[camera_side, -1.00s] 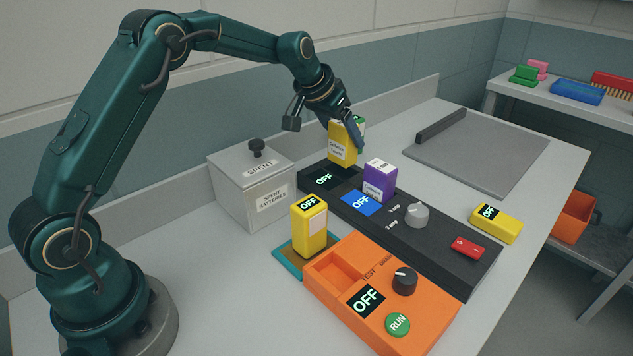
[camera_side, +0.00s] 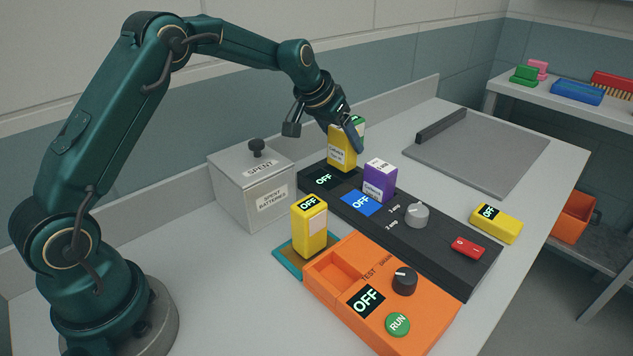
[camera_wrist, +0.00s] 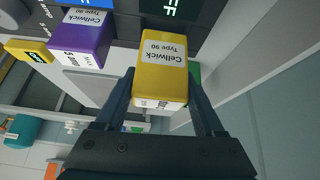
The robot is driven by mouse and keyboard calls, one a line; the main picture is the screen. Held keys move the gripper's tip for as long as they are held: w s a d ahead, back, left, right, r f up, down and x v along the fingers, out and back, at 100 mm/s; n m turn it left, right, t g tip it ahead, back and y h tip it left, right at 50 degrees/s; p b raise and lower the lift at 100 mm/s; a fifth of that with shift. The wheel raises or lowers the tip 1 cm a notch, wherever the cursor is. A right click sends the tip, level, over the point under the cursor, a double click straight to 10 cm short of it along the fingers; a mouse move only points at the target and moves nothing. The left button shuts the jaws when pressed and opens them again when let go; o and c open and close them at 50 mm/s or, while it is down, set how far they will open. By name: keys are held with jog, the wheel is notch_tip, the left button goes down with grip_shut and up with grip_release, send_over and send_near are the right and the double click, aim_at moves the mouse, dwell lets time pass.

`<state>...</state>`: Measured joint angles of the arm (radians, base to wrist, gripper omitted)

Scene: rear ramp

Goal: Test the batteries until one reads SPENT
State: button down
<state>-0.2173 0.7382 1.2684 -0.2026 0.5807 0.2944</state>
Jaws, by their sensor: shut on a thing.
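My gripper (camera_side: 343,132) is shut on a yellow battery (camera_side: 341,155), upright at the far end of the black charger (camera_side: 446,247); I cannot tell whether it is seated. The wrist view shows this battery (camera_wrist: 162,70), labelled Cellwick Type 90, between my fingers. A purple battery (camera_side: 378,183) stands in the charger. A yellow unit (camera_side: 310,227) with an OFF display stands on a teal-edged mat (camera_side: 288,259). The orange tester (camera_side: 430,318) has an empty slot, a black dial, a green RUN button and a display reading OFF. Both charger displays read OFF.
A lidded grey SPENT BATTERIES box (camera_side: 235,196) stands left of the charger. Something green (camera_side: 359,127) is partly hidden behind the held battery. Another yellow unit (camera_side: 497,224) reading OFF lies at right. A grey board (camera_side: 480,150) lies behind it. The front left counter is clear.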

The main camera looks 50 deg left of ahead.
aim_at(342, 155)
jog(key=shift+f, duration=2.05)
dwell(0.5)
grip_release()
jog(key=shift+v, duration=2.6)
